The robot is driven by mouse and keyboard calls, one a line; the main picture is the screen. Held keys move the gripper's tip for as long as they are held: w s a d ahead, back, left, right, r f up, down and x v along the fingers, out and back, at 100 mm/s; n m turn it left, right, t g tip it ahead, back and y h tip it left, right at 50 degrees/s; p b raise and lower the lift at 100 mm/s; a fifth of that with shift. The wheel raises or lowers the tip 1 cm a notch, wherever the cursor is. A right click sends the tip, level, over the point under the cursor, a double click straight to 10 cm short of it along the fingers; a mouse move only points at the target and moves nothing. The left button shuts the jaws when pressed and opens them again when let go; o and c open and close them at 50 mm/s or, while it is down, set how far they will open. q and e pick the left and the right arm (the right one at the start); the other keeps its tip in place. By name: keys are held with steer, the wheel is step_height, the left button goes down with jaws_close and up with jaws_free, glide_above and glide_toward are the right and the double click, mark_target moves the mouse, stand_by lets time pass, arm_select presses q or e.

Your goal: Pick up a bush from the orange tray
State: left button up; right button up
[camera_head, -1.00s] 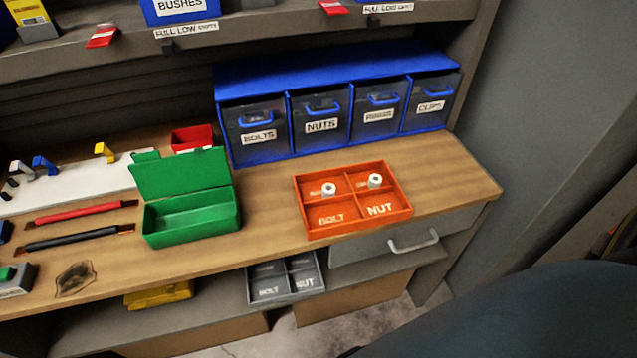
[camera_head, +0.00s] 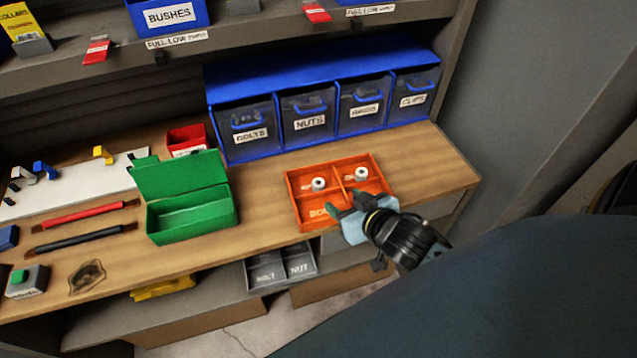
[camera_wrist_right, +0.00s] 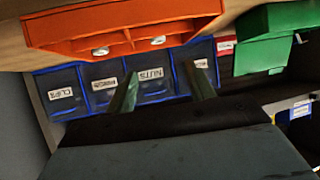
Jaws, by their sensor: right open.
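The orange tray (camera_head: 303,210) sits on the wooden bench in front of the blue drawer unit and has several compartments. One white bush (camera_head: 319,184) stands in the back left compartment and another white bush (camera_head: 361,174) in the back right one. My right gripper (camera_head: 346,198) is open and empty over the tray's front side, hiding much of its front right compartment. In the right wrist view the orange tray (camera_wrist_right: 150,18) is at the top with two pale bushes (camera_wrist_right: 101,51), and the gripper's fingers (camera_wrist_right: 163,85) are spread apart. My left gripper is not seen.
A blue drawer unit (camera_head: 330,70) stands behind the tray. An open green box (camera_head: 190,215) is to its left, with a red bin (camera_head: 190,138) behind it. A grey tray (camera_head: 280,270) lies on the lower shelf. The bench right of the orange tray is bare.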

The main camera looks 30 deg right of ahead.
glide_toward(319, 183)
steer(key=x, duration=0.3)
steer(key=shift+w+a+r, duration=0.1)
steer(key=shift+w+a, duration=0.15)
steer(key=shift+w, duration=0.05)
steer(key=shift+b+x, duration=0.35)
steer(key=shift+x, duration=2.25)
steer(key=shift+s+d+f, duration=0.1)
steer(key=shift+d+f, duration=0.1)
steer(key=shift+f, duration=0.05)
steer(key=c, duration=1)
